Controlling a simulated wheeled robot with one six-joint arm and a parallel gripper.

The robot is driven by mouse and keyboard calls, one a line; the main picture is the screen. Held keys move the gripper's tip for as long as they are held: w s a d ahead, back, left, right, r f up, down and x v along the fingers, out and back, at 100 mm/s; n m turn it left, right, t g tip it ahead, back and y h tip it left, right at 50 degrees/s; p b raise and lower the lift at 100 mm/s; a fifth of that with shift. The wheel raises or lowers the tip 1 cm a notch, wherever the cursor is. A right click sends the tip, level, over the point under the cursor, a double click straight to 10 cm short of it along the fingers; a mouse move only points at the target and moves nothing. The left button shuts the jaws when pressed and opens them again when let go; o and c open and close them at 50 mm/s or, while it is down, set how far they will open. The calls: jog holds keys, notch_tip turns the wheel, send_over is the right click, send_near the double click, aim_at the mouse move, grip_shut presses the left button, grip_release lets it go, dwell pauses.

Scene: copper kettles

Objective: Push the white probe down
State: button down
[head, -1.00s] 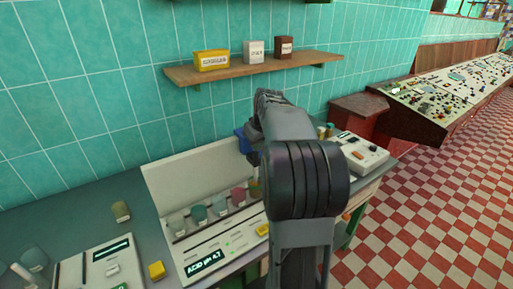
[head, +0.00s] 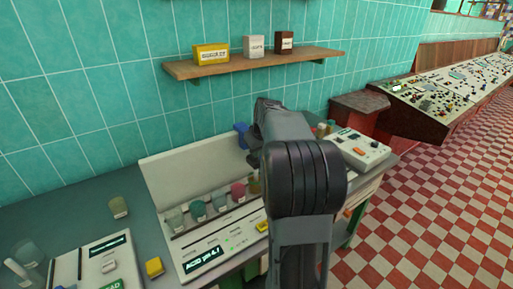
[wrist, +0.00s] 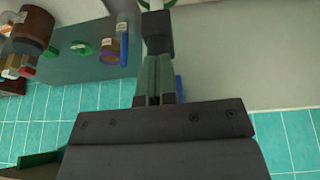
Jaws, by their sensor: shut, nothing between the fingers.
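My gripper (wrist: 158,52) shows in the wrist view with its fingers shut together, pointing at the top edge. Just past the fingertips a small white upright part (wrist: 155,6) shows, cut off by the frame edge. It may be the white probe; I cannot tell whether the fingers touch it. In the head view my arm hides the fingertips and whatever is under them. The white console (head: 205,262) has a lit display with "ACID pH" on it and a row of coloured jars (head: 198,208) behind.
A white box (head: 358,150) with buttons stands right of my arm. A wooden shelf (head: 262,66) with small boxes is on the tiled wall. At lower left are a second meter (head: 103,262), a yellow block (head: 154,267) and a white rod (head: 20,272). Floor at right is open.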

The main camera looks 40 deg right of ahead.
jog(key=shift+s+f, duration=0.1)
jog(key=shift+f, duration=0.3)
jog(key=r+p, duration=0.1)
jog(key=r, duration=0.1)
jog(key=r+p, duration=0.2)
jog(key=shift+s+a+r, duration=0.15)
jog(key=shift+a+r, duration=0.05)
jog(key=shift+r, duration=0.15)
jog(key=v, duration=1)
